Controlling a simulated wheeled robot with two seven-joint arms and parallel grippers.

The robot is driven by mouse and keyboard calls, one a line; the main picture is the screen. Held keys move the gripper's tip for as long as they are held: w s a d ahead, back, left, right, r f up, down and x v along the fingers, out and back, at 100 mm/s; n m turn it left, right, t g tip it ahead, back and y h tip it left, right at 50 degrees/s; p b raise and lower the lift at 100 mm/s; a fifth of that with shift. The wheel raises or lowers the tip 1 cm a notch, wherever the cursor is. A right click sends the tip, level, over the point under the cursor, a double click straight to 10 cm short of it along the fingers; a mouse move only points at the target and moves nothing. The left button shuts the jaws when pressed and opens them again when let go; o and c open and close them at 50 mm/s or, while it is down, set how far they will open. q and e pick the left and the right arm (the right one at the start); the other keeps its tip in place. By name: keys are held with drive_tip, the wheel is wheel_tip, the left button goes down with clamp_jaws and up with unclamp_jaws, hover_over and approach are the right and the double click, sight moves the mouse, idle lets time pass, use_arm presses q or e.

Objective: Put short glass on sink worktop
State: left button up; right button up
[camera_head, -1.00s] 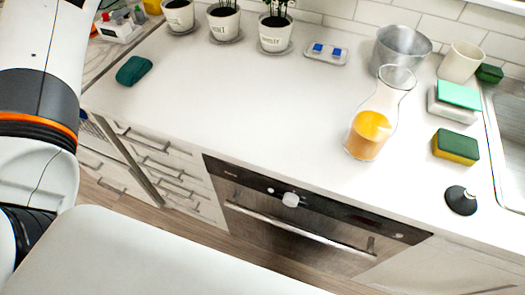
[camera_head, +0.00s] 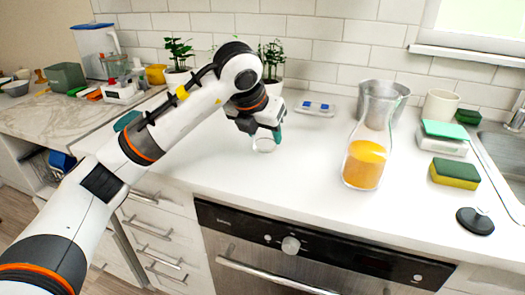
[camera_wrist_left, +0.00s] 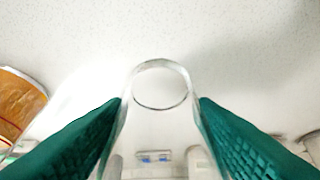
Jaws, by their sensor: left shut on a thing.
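The short glass (camera_head: 264,146) is clear and small, seen over the white worktop (camera_head: 225,170) in the head view. My left gripper (camera_head: 262,132) is shut on it, with teal pads at the glass's sides. In the left wrist view the round end of the glass (camera_wrist_left: 160,64) shows between the teal fingers (camera_wrist_left: 160,112). The glass looks roughly upright; I cannot tell whether it touches the worktop. The sink (camera_head: 504,150) is at the right edge of the head view. My right gripper is not in view.
A carafe of orange juice (camera_head: 365,165), a metal pot (camera_head: 400,91), a cream mug (camera_head: 440,104), a yellow-green sponge (camera_head: 455,174) and a black stopper (camera_head: 475,221) stand to the right. Potted plants (camera_head: 272,75) stand behind my gripper. The worktop between gripper and carafe is clear.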

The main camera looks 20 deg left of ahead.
sight(260, 141)
use_arm(q)
wheel_tip(260, 141, down, 4)
drive_tip(key=shift+r, duration=0.1)
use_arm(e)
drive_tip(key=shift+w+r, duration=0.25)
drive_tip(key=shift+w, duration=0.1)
use_arm(q)
drive_tip(key=shift+f, duration=0.2)
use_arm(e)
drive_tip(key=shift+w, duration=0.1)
use_arm(q)
drive_tip(key=o, duration=1.2)
drive_tip(key=shift+c, duration=0.2)
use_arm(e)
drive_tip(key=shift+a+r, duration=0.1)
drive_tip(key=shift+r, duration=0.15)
use_arm(q)
drive_tip(key=shift+r, duration=0.1)
drive_tip(key=v, duration=1.2)
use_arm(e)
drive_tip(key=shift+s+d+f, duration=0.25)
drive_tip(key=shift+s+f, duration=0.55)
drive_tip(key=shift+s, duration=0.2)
